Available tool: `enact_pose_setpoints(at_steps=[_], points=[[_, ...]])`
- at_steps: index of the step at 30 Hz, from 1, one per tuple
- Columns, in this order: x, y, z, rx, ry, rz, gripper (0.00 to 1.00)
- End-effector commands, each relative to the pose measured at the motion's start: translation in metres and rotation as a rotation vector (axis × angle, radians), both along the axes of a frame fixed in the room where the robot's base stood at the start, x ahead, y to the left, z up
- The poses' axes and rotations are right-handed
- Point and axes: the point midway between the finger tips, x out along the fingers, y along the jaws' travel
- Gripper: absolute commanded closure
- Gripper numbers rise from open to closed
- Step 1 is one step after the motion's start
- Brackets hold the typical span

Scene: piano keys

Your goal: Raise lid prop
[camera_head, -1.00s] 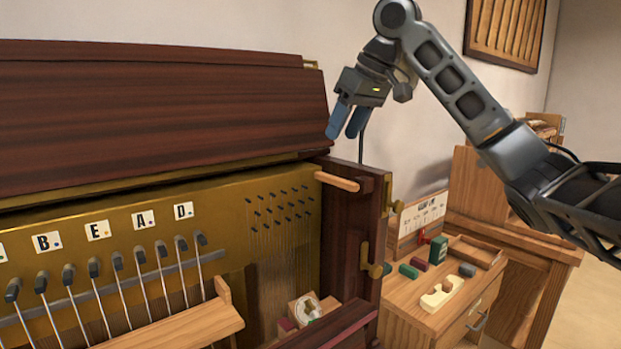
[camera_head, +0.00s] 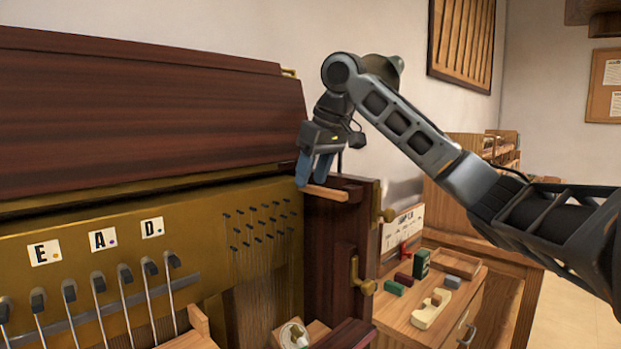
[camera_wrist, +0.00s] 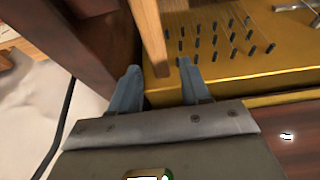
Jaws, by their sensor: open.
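The lid prop (camera_head: 326,193) is a short light-wood stick lying flat on top of the piano's dark right side post. The dark red-brown lid (camera_head: 140,115) spans the upper left of the head view, above the brass plate. My gripper (camera_head: 312,181) is open, fingers pointing down, at the prop's left end. In the wrist view the prop (camera_wrist: 151,35) runs down from the top edge, its end between the two blue fingertips of my gripper (camera_wrist: 159,82). Whether either finger touches it, I cannot tell.
The brass plate (camera_head: 150,270) with tuning pins and letter tags E, A, D lies below the lid. Brass knobs stick out from the side post (camera_head: 329,250). A wooden cabinet (camera_head: 410,315) with small blocks stands to the right.

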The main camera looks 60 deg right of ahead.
Motion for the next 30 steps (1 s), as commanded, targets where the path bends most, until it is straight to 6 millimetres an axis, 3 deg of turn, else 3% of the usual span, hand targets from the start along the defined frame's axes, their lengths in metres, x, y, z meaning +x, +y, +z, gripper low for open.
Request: enact_pose_setpoints(at_steps=[5, 13, 27, 30], points=[[0.0044, -0.0012, -0.0108, -0.001, -0.001, 0.0, 0.53], [0.005, -0.0013, -0.0123, -0.001, -0.001, 0.0, 0.53], [0.0049, -0.0012, -0.012, 0.0, -0.001, 0.0, 0.98], [0.0049, -0.0012, -0.012, 0.0, -0.001, 0.0, 1.0]])
